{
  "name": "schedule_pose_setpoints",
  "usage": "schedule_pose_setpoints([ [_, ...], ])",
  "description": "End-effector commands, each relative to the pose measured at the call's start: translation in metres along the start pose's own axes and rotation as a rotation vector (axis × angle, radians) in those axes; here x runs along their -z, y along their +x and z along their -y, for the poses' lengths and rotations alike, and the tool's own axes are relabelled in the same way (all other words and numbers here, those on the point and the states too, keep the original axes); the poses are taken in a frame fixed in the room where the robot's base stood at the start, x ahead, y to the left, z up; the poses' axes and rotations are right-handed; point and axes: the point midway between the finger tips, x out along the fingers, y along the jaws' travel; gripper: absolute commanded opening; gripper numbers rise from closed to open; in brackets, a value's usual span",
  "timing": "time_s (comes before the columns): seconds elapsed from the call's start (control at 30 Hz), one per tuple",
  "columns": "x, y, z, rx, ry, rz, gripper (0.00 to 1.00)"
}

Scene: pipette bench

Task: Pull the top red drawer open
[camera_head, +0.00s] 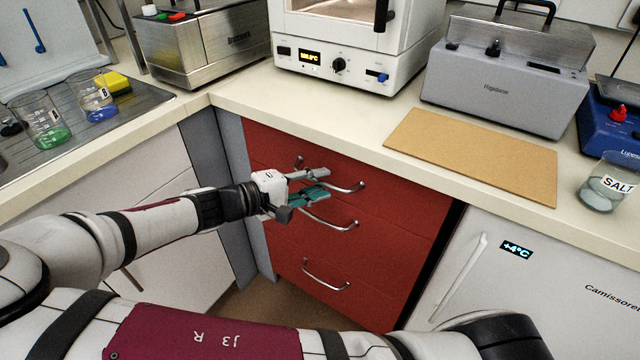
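The top red drawer (390,190) is the uppermost front of a red cabinet under the counter, and its front looks flush with the cabinet. Its curved metal handle (352,188) is partly hidden behind my gripper's fingers. My gripper (326,182) is in front of the top drawer at the handle, with its grey and teal fingers pointing right. The fingers look apart, with a gap between them. I cannot tell whether they touch the handle or whether the bar lies between them.
Lower red drawers have their own handles (330,224), (326,286), the upper one just below my gripper. A white fridge (500,290) stands to the right. The counter above holds a white oven (345,75), a wooden board (470,155) and a salt beaker (605,190).

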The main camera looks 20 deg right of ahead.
Motion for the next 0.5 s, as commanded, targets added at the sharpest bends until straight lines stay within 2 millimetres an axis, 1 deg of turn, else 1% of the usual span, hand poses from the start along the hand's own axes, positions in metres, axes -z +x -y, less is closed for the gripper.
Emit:
schedule_pose_setpoints([
  [0.03, -0.0006, 0.0053, 0.0003, -0.001, 0.0, 0.003, 0.3],
  [0.13, -0.0004, 0.0105, 0.0003, 0.0, -0.001, 0.001, 0.3],
  [0.43, -0.0004, 0.0124, 0.0, 0.0, -0.001, 0.0, 0.3],
  [0.47, -0.0004, 0.0124, 0.0, 0.0, -0.001, 0.0, 0.27],
  [0.5, -0.0004, 0.0124, 0.0, 0.0, -0.001, 0.0, 0.18],
])
